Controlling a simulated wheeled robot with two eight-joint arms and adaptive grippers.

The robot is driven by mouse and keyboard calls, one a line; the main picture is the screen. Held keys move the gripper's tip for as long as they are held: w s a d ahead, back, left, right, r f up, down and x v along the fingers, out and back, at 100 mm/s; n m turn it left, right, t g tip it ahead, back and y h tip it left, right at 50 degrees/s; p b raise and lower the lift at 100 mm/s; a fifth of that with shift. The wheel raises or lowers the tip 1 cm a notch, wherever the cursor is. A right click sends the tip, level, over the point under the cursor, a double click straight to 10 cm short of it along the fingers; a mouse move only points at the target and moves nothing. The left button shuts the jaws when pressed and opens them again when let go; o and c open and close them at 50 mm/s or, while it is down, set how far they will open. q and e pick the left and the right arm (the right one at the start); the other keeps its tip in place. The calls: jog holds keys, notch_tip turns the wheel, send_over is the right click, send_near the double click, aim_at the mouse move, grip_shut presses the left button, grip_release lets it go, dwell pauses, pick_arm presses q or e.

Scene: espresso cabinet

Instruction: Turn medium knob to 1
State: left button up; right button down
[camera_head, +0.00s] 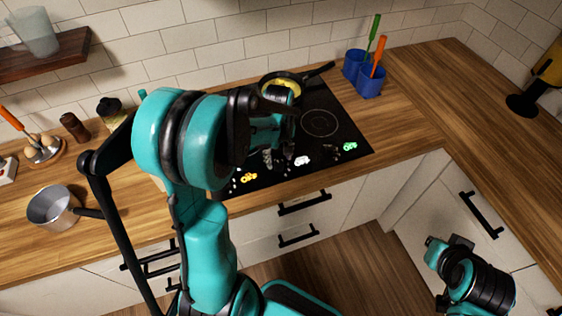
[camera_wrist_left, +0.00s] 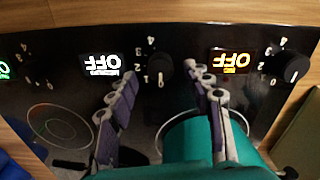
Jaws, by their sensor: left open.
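The black stove top (camera_head: 330,150) has a row of knobs with lit displays along its front edge. The middle knob (camera_wrist_left: 160,72) has digits beside it, and its white display (camera_wrist_left: 103,66) reads OFF; the display also shows in the head view (camera_head: 302,161). My left gripper (camera_head: 278,156) reaches down over the front of the stove. In the left wrist view its open fingers (camera_wrist_left: 155,84) lie on either side of the middle knob, with nothing held. Contact cannot be told. The arm hides part of the stove in the head view. My right gripper (camera_head: 440,243) is low at the right, its jaws unclear.
A neighbouring knob (camera_wrist_left: 295,68) is beside the yellow OFF display (camera_wrist_left: 230,62). A green display (camera_head: 350,147) is at the stove's right. A frying pan (camera_head: 283,78) stands at the back, and blue holders (camera_head: 370,85) stand right of it. A saucepan (camera_head: 52,207) is at left.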

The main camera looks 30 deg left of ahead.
pick_arm(q)
notch_tip(320, 180, down, 2)
jog(key=shift+f, duration=0.1)
grip_shut()
jog(key=shift+m, duration=0.4)
jog(key=m+b, duration=0.1)
jog(key=m, duration=0.2)
jog(key=shift+m, duration=2)
